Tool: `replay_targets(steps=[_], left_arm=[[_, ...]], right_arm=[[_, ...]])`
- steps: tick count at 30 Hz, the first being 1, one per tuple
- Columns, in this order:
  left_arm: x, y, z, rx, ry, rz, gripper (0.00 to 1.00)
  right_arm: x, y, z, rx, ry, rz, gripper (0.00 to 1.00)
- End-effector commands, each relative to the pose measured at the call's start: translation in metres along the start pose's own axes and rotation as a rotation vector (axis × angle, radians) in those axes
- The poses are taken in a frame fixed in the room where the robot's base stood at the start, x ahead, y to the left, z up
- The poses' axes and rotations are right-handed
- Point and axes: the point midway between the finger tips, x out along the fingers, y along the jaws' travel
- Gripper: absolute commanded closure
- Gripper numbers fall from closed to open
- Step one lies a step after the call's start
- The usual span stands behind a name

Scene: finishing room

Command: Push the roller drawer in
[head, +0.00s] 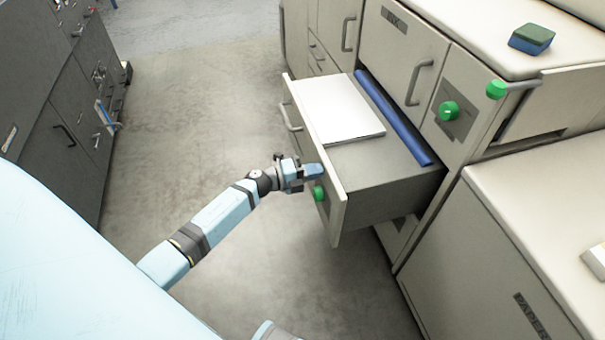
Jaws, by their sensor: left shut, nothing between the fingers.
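The roller drawer (390,172) sticks well out of the light cabinet on the right. Its front panel (335,205) faces left and has a bar handle (290,115) and a green knob (319,192). A white flat block (338,107) and a long blue bar (392,116) lie in or on the drawer. My right gripper is not in view.
The cabinet (405,62) has more handles and another green knob (448,111). A green-and-blue sponge (531,38) lies on its top. A lower cabinet (500,250) stands at the right front. Dark cabinets (60,100) line the left. The floor (200,110) between is clear.

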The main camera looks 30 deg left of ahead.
Motion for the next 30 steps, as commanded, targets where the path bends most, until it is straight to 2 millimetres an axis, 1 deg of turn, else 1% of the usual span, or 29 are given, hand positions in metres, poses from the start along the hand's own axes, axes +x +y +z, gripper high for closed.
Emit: replay_targets(steps=[1, 5, 6, 11, 12, 15, 19, 20, 21, 22, 24, 27, 30], left_arm=[[0.017, -0.001, 0.001, 0.002, 0.002, -0.004, 1.00], [0.060, 0.000, 0.001, 0.004, 0.002, -0.004, 1.00], [0.075, 0.000, 0.001, 0.004, 0.002, -0.005, 1.00], [0.132, 0.002, 0.001, 0.003, 0.002, -0.004, 1.00], [0.147, 0.002, 0.001, 0.003, 0.002, -0.005, 1.00], [0.182, 0.003, 0.000, 0.003, 0.002, -0.004, 1.00], [0.223, 0.004, 0.000, 0.003, 0.002, -0.005, 1.00], [0.231, 0.004, 0.000, 0.002, 0.001, -0.004, 1.00], [0.242, 0.004, 0.000, 0.003, 0.001, -0.004, 1.00], [0.250, 0.004, 0.000, 0.003, 0.002, -0.003, 1.00], [0.266, 0.004, 0.000, 0.003, 0.001, -0.004, 1.00], [0.284, 0.003, 0.000, 0.002, 0.000, -0.002, 1.00], [0.298, 0.002, 0.000, 0.002, 0.000, -0.002, 1.00]], right_arm=[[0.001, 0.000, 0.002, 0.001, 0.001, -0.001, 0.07], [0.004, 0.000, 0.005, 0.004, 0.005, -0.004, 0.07], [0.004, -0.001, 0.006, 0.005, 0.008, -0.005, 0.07], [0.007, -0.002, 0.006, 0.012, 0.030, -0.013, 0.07], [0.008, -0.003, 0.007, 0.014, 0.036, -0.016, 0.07], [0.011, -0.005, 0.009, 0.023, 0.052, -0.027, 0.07], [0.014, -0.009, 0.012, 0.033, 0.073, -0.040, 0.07], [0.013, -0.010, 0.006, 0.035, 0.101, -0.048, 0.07], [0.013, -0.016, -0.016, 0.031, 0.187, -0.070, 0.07], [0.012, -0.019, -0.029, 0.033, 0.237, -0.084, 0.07], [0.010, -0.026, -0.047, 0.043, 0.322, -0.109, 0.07], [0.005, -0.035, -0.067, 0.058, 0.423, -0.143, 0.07], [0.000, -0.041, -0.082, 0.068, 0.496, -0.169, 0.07]])
